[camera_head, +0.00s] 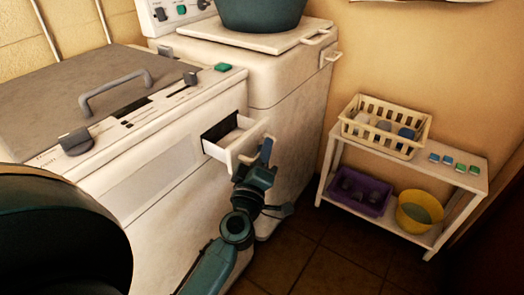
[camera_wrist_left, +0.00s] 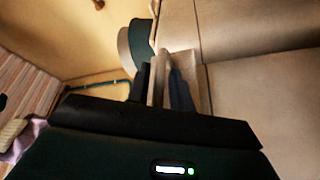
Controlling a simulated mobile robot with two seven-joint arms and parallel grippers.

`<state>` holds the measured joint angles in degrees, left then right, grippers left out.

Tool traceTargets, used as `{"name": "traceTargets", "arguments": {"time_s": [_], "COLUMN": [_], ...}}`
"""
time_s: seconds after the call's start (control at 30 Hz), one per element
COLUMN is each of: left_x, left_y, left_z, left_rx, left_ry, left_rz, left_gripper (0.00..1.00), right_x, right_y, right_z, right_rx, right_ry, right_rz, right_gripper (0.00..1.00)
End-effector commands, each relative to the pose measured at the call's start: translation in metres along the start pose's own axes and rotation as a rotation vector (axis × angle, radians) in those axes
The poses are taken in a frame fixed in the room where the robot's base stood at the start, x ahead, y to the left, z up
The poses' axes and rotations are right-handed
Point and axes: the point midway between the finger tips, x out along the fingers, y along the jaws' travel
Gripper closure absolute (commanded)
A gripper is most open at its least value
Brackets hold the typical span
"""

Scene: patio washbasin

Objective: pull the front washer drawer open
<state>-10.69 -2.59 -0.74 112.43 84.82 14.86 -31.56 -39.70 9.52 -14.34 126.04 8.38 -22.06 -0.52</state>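The front washer (camera_head: 150,165) is a white machine with a grey lid and a control strip. Its small white drawer (camera_head: 243,143) at the right end of the front panel stands partly out, with a dark gap behind it. My left gripper (camera_head: 265,152) is at the outer end of the drawer. In the left wrist view its two fingers (camera_wrist_left: 162,88) stand on both sides of a light upright piece (camera_wrist_left: 158,78) of the drawer front or handle, seemingly closed on it. The exact contact is hard to see. My right gripper is not in view.
A second white machine (camera_head: 290,85) stands behind, with a dark green tub (camera_head: 262,14) on top. At right a low white shelf (camera_head: 450,178) holds a cream basket (camera_head: 385,140), a purple crate (camera_head: 360,192) and a yellow bowl (camera_head: 420,210). Tiled floor (camera_head: 310,260) in front is clear.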

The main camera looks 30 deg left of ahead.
Motion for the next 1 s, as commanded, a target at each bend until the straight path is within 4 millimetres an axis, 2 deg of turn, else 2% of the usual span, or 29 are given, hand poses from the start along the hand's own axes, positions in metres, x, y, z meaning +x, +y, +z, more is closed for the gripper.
{"name": "traceTargets", "arguments": {"time_s": [0.13, 0.37, 0.47, 0.57, 0.8, 1.0], "left_x": [0.000, -0.001, -0.008, -0.023, -0.078, -0.114], "left_y": [0.000, 0.000, -0.001, -0.002, -0.004, -0.003], "left_z": [0.000, 0.000, 0.000, 0.001, 0.002, 0.001], "left_rx": [0.000, 0.001, 0.001, 0.002, 0.004, 0.002], "left_ry": [0.000, 0.000, -0.001, -0.002, -0.003, -0.003], "left_rz": [0.000, 0.000, -0.001, -0.001, -0.002, -0.001], "left_gripper": [0.67, 0.67, 0.67, 0.67, 0.67, 0.67], "right_x": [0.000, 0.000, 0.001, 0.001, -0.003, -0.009], "right_y": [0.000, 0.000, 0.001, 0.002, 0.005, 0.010], "right_z": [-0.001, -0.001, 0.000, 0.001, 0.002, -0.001], "right_rx": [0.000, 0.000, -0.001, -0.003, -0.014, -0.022], "right_ry": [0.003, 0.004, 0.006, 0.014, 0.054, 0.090], "right_rz": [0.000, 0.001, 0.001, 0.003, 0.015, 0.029], "right_gripper": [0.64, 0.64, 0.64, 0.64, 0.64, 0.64]}}
